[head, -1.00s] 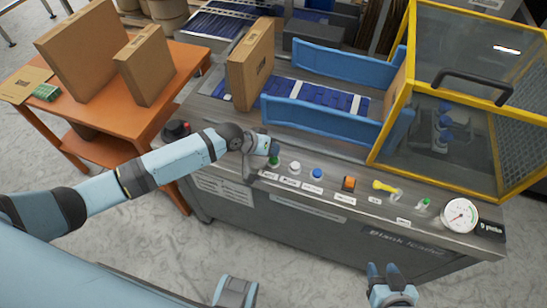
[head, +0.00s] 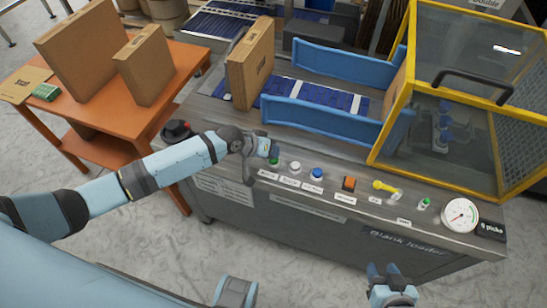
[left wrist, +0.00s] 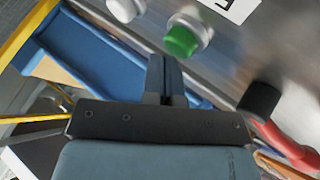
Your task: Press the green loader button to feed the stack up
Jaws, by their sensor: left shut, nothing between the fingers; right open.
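The green loader button (head: 274,163) is at the left end of the control row on the machine's front ledge. In the left wrist view the green button (left wrist: 183,40), in its pale collar, shows just beyond the fingertips. My left gripper (head: 273,149) is shut and empty, with its fingertips right by the button. In the left wrist view the closed fingers (left wrist: 165,72) appear below the button, with a small gap in the picture; I cannot tell whether they touch it. My right gripper (head: 383,270) is open and empty in front of the machine.
A white button (head: 295,167), a blue button (head: 317,174) and an orange switch (head: 348,184) sit to the right. A carton (head: 250,65) stands by the blue guides (head: 320,122). A yellow-framed guard (head: 390,130) stands right.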

